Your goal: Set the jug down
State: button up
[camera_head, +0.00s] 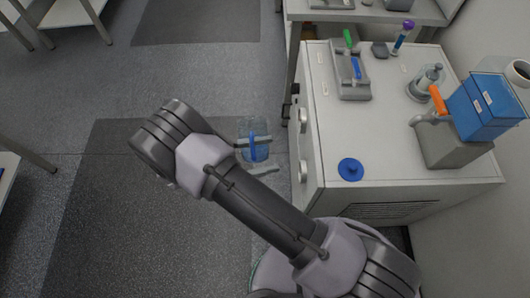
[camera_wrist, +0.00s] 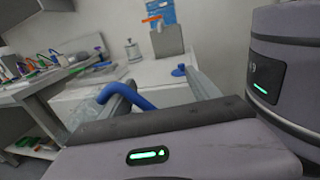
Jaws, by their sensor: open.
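The clear jug (camera_head: 261,127) with a blue handle shows in the head view left of the white cabinet, with dark floor behind it. Its height above the floor is unclear. My gripper (camera_head: 259,156) is at the jug, with its two fingers apart and the jug partly behind the upper finger. In the wrist view, the curved blue handle (camera_wrist: 131,96) passes close by the left finger, between the fingers of my gripper (camera_wrist: 163,92). The clear body (camera_wrist: 89,108) shows faintly at left. Whether the handle rests on a finger cannot be told.
The white cabinet (camera_head: 327,196) stands right of the jug. On it are a round blue lid (camera_head: 350,169), a grey tool holder (camera_head: 350,84), a glass vessel (camera_head: 425,83) and a blue box (camera_head: 484,108) on a grey block. Floor (camera_head: 110,220) to the left is clear.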

grip_shut()
dwell(1.3)
jog(key=w+d+r+n+t+y, duration=0.1)
jog(key=w+d+r+n+t, duration=0.1)
jog(key=d, duration=0.5)
jog(key=w+d+r+n+t+y, duration=0.2)
jog(key=w+d+r+t, duration=0.3)
jog(key=w+d, duration=0.3)
jog(key=shift+w+d+r+n, duration=0.15)
jog(key=shift+w+r+n, duration=0.4)
jog(key=shift+w, duration=0.2)
